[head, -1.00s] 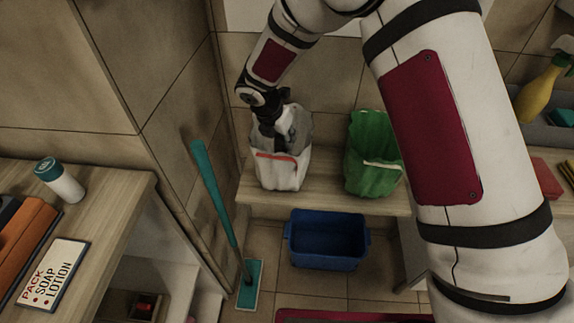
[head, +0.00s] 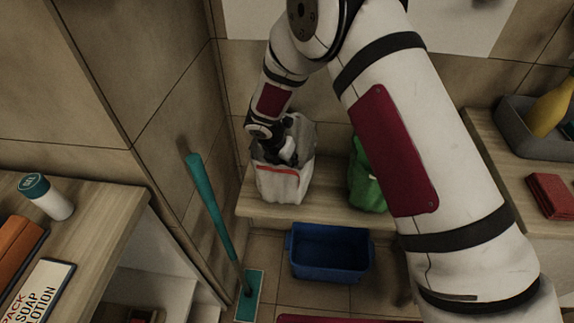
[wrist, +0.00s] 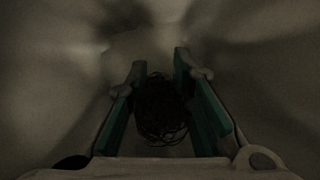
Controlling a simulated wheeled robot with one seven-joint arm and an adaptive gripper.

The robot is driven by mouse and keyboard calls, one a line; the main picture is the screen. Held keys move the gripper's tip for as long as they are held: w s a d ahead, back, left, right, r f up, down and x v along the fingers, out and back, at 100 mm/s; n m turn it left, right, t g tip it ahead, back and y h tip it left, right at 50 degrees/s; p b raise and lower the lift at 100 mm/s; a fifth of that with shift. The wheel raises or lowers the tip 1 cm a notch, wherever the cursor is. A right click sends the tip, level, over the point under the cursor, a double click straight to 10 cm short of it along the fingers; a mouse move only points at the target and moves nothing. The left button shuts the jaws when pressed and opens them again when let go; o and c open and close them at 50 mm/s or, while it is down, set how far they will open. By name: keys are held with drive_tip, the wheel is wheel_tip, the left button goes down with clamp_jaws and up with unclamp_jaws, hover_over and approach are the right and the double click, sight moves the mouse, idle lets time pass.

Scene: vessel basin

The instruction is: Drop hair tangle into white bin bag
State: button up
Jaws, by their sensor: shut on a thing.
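The white bin bag (head: 281,186) with a red band stands on the wooden bench in the head view, its mouth open upward. My gripper (head: 287,158) reaches down into the bag's mouth, and its fingertips are hidden there. In the wrist view my gripper (wrist: 160,100) has its teal-padded fingers on either side of the dark, tangled hair tangle (wrist: 160,112), shut on it. Pale, dim bag walls (wrist: 50,60) surround the fingers. The hair tangle cannot be seen in the head view.
A green bag (head: 367,178) stands to the right on the same bench (head: 322,205), partly hidden by my arm. A blue tub (head: 329,252) sits on the floor below. A teal mop (head: 212,205) leans at the left. A counter with a soap lotion pack (head: 36,292) is at far left.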

drive_tip(key=shift+f, duration=0.65)
drive_tip(key=shift+f, duration=0.1)
drive_tip(key=shift+f+b, duration=0.4)
drive_tip(key=shift+f, duration=0.15)
drive_tip(key=o, duration=0.8)
drive_tip(key=shift+o, duration=0.2)
drive_tip(key=shift+r, duration=0.3)
drive_tip(key=p+v, duration=0.2)
drive_tip(key=v, duration=1)
drive_tip(key=shift+r, duration=0.3)
